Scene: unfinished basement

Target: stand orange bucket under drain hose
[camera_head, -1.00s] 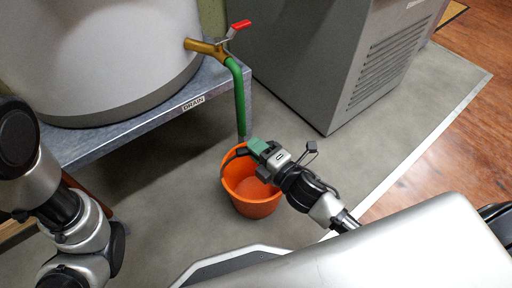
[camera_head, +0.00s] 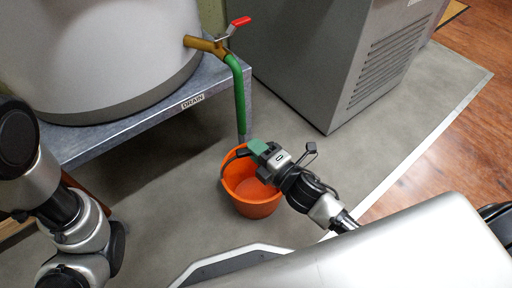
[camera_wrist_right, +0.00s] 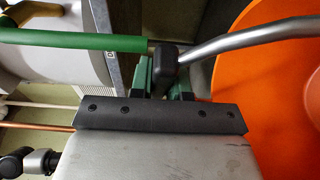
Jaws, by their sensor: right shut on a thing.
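The orange bucket (camera_head: 252,207) stands upright at the floor in the middle of the head view; whether its base touches the floor I cannot tell. My right gripper (camera_head: 258,149) is at its rim, shut on the bucket's handle. In the right wrist view the gripper (camera_wrist_right: 165,78) closes around the handle's dark grip, with the grey handle bar (camera_wrist_right: 245,36) running right over the orange bucket (camera_wrist_right: 286,95). The green drain hose (camera_head: 239,95) hangs from the brass valve, its lower end just behind my gripper, near the bucket's back rim. My left gripper is out of view.
A white tank (camera_head: 95,55) stands on a grey metal stand (camera_head: 120,140) labelled DRAIN at the left. Its valve has a red lever (camera_head: 239,26). A grey vented cabinet (camera_head: 330,60) stands behind right. Grey floor (camera_head: 390,130) is clear between cabinet and wood flooring.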

